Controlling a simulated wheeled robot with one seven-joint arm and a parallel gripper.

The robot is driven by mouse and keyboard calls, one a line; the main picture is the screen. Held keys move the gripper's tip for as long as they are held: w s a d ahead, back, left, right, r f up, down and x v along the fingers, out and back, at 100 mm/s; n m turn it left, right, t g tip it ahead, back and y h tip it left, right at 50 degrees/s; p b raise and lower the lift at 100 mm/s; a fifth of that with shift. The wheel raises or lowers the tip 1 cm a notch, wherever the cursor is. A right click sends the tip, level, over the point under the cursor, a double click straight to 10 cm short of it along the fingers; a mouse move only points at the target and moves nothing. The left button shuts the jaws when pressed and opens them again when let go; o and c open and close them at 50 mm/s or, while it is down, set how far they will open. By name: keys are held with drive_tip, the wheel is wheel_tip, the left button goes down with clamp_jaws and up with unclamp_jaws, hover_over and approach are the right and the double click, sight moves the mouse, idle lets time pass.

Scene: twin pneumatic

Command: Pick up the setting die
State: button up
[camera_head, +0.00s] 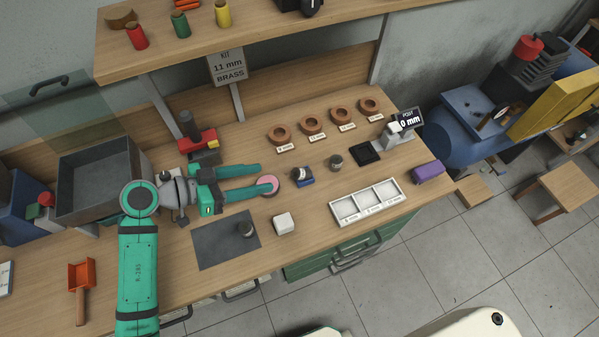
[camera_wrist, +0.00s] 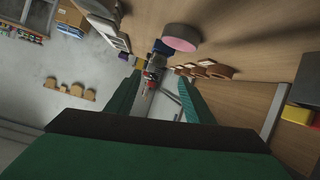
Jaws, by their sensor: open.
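My gripper (camera_head: 264,176) is open, its two green fingers pointing right, above the bench. No object shows held between the fingers, also seen in the wrist view (camera_wrist: 160,82). A round pink-topped disc (camera_head: 268,184) is close by the lower fingertip; it also shows in the wrist view (camera_wrist: 180,42). I cannot tell for sure which piece is the setting die. A small grey metal cylinder (camera_head: 247,229) stands on the dark mat (camera_head: 213,249), below the fingers in the picture. A dark cylinder (camera_head: 336,161) and a small dark-blue piece (camera_head: 301,176) stand to the right of the fingertips.
Several labelled copper rings (camera_head: 311,125) line the back. A white three-compartment tray (camera_head: 346,210) and a white block (camera_head: 284,223) are nearer the front. A red-and-black tool (camera_head: 199,139) stands behind my wrist. A grey bin (camera_head: 80,187) is left. A shelf (camera_head: 260,47) overhangs the back.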

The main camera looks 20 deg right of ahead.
sight(296, 173)
drive_tip(key=x, duration=1)
drive_tip(key=shift+s+f, duration=0.15)
drive_tip(key=shift+f, duration=0.1)
clamp_jaws()
